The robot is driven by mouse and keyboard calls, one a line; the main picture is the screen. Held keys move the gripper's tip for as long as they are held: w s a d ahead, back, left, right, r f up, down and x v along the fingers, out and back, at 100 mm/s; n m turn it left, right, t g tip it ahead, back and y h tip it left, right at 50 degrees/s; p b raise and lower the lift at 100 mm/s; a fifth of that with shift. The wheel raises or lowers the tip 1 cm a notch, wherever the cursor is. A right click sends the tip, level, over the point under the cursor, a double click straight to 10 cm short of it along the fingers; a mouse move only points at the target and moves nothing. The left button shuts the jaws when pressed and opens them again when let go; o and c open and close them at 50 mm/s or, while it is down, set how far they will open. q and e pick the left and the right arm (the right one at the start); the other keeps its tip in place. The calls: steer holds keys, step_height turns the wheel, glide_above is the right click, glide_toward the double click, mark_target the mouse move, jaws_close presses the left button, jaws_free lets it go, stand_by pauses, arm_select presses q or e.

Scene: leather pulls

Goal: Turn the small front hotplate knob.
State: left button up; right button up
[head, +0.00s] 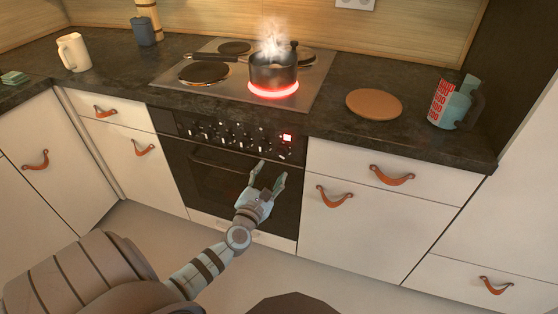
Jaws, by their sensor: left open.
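The oven's black control panel (236,137) carries a row of several small knobs and a red lit display (287,138). I cannot tell from the markings which knob belongs to the small front hotplate. A steaming dark pot (273,72) stands on a front hotplate that glows red (274,91) at the right of the cooktop. My left gripper (273,171) is open and empty, pointing up in front of the oven door, just below the right end of the knob row. It appears apart from the knobs. My right gripper is out of view.
A round cork mat (374,104) and a measuring jug (452,104) stand to the right, a cream mug (73,52) to the left. The oven handle (222,163) and leather drawer pulls (392,175) stick out in front.

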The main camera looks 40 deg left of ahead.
mark_target(280, 156)
arm_select(q)
steer(key=b+x, duration=0.2)
steer(key=x, duration=0.5)
steer(key=shift+w+a+f, duration=0.1)
steer(key=shift+w+f, duration=0.1)
steer(key=shift+w, duration=0.2)
steer(key=shift+w+a+r, duration=0.1)
steer(key=shift+w, duration=0.2)
steer(key=c, duration=1.1)
